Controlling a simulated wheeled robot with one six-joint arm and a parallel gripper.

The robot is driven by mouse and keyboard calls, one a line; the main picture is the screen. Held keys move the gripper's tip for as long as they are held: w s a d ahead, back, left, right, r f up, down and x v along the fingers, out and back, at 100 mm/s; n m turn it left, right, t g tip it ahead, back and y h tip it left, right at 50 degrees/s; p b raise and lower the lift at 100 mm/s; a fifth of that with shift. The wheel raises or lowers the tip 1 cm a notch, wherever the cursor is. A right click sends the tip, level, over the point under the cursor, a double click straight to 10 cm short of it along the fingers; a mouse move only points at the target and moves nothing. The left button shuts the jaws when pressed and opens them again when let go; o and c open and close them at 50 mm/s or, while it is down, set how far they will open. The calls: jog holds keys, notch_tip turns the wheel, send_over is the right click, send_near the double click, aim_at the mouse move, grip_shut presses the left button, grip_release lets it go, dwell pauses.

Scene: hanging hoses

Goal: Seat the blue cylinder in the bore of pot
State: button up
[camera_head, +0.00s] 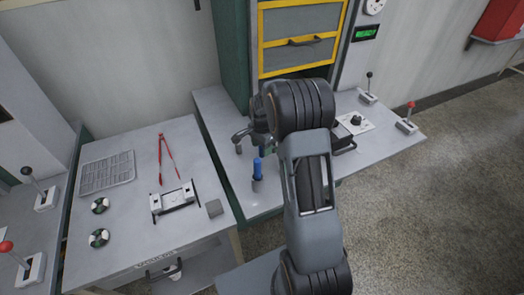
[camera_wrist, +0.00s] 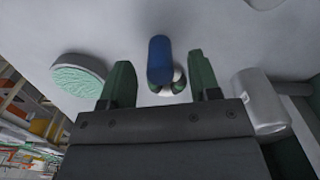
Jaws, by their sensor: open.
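The blue cylinder (camera_head: 257,167) stands upright on the grey bench, with its lower end at a small grey cup-like piece (camera_head: 257,185) that looks like the pot. How deep it sits in the bore cannot be told. In the wrist view the blue cylinder (camera_wrist: 159,60) shows between the two green fingers of my gripper (camera_wrist: 160,62), with gaps on both sides. The fingers are apart and not closed on it. A white and dark green round piece (camera_wrist: 178,84) shows partly behind the cylinder. My arm hides much of the bench to the right in the head view.
Levers (camera_head: 407,125) are at the bench's right. The left table (camera_head: 125,220) holds a tray (camera_head: 107,172), red tongs (camera_head: 168,158) and a white fixture (camera_head: 174,198). A green-faced disc (camera_wrist: 80,75) lies left of the fingers.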

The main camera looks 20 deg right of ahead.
jog(key=shift+c, duration=0.3)
grip_shut()
dwell(0.3)
